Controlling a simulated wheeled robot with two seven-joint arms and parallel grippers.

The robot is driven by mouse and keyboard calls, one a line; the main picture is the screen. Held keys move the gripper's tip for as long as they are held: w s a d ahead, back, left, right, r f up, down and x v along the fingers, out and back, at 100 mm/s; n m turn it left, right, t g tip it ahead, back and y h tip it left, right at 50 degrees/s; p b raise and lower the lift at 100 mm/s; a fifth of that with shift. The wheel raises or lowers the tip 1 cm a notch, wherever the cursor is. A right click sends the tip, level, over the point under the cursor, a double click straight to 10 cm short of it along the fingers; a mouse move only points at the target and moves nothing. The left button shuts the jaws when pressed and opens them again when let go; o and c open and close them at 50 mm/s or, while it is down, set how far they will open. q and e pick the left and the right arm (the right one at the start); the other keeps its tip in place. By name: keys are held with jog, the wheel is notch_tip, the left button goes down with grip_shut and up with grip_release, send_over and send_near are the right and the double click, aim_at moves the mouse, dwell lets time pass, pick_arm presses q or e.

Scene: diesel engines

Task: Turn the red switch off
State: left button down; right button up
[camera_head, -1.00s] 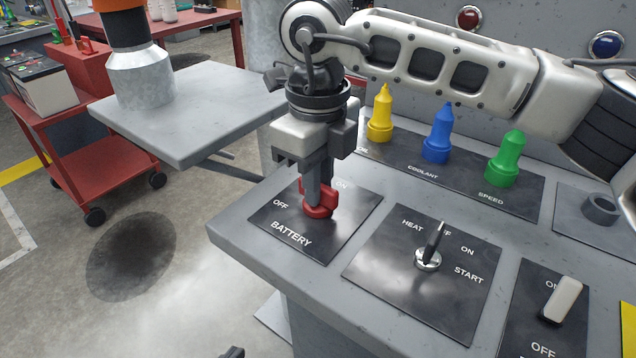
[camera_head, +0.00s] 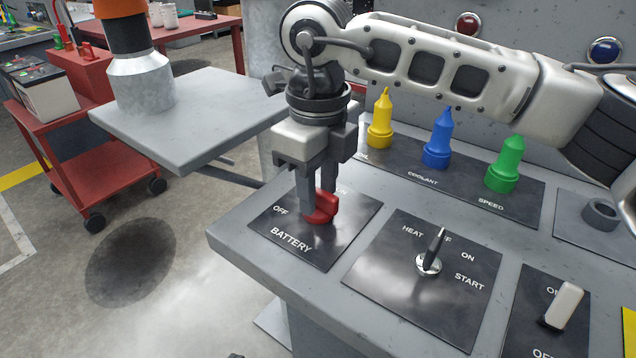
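The red switch (camera_head: 327,207) stands on the black BATTERY plate (camera_head: 290,248) at the left end of the console. OFF is printed left of it, ON behind it to the right. My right gripper (camera_head: 315,205) points down over the switch. One fingertip is at the left of the red handle, the other behind it to the right. Its fingers stand apart with the handle in or by the gap. Whether they press on it I cannot tell. The fingers hide part of the handle, so its exact angle is unclear. My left gripper is not in view.
To the right are the heat/start key switch (camera_head: 429,262) and a white toggle (camera_head: 563,304). Yellow (camera_head: 380,122), blue (camera_head: 438,142) and green (camera_head: 504,168) knobs stand behind. A grey shelf (camera_head: 195,125) and a red cart (camera_head: 105,150) are at the left.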

aim_at(318, 189)
notch_tip(318, 189, up, 16)
jog(key=p, duration=0.1)
jog(key=shift+f, duration=0.1)
dwell(0.4)
